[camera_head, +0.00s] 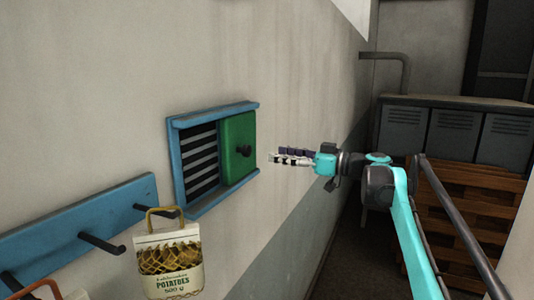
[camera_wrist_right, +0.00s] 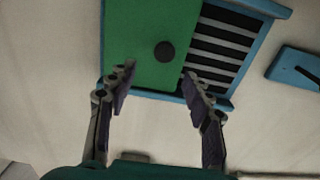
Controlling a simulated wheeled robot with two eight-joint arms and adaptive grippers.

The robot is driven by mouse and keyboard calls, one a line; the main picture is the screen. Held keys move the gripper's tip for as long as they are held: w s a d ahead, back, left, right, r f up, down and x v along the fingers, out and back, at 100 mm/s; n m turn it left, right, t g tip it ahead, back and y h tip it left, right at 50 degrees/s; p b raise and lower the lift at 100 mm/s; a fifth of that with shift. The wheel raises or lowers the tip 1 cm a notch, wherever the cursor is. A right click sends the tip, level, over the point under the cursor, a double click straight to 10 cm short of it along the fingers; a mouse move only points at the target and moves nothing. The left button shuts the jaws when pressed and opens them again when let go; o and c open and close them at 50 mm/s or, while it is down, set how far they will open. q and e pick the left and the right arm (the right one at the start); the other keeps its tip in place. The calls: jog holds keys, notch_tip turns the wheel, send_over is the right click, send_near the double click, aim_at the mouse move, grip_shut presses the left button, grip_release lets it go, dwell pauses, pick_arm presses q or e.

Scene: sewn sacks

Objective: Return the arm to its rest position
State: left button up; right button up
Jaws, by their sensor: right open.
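My right gripper (camera_head: 275,157) is open and empty, in the air just right of a blue-framed wall vent (camera_head: 222,200) in the head view. Its teal arm reaches in from the lower right. In the right wrist view the two fingers of the gripper (camera_wrist_right: 159,74) are spread, with nothing between them. Beyond the fingertips is a green sliding panel (camera_wrist_right: 140,35) with a dark round knob (camera_wrist_right: 164,52). The green panel (camera_head: 238,135) covers the right part of the vent, and dark slats show at left. The gripper appears clear of the knob. My left gripper is not in view.
A blue rail (camera_head: 90,220) with dark pegs is on the wall at left. A potato sack (camera_head: 168,265) hangs there by its handle. Grey lockers (camera_head: 453,130) and wooden pallets (camera_head: 470,200) stand at the right. A pipe (camera_head: 388,56) leaves the wall above.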

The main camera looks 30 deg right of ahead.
jog(key=shift+s+d, duration=0.3)
jog(key=shift+s, duration=0.05)
jog(key=shift+a+f, duration=0.1)
jog(key=s+a+f+m+g+h+b, duration=0.1)
jog(key=s+a+f+g+b, duration=0.15)
jog(key=a+f+b, duration=0.6)
jog(key=s+a+f+m+g+h+b, duration=0.1)
jog(key=s+a+f+m+h+b, duration=0.15)
jog(key=f, duration=1.15)
jog(key=s+a+f+g+b, duration=0.2)
jog(key=s+a+f+b, duration=0.35)
jog(key=f, duration=0.65)
jog(key=s+a+f+m+h+b, duration=0.1)
jog(key=s+f+b, duration=0.4)
jog(key=f, duration=0.9)
jog(key=s+a+f+m+g+h+b, duration=0.1)
jog(key=s+f+h+b, duration=0.3)
jog(key=f, duration=1)
jog(key=s+a+f+m+h+b, duration=0.1)
jog(key=s+f+m+h+b, duration=0.1)
jog(key=s+f+b, duration=0.6)
notch_tip(320, 180, down, 6)
jog(key=b, duration=0.2)
jog(key=shift+b, duration=0.4)
jog(key=shift+a+f+g+h, duration=0.1)
jog(key=shift+f+g+h, duration=0.05)
jog(key=shift+g+h, duration=0.1)
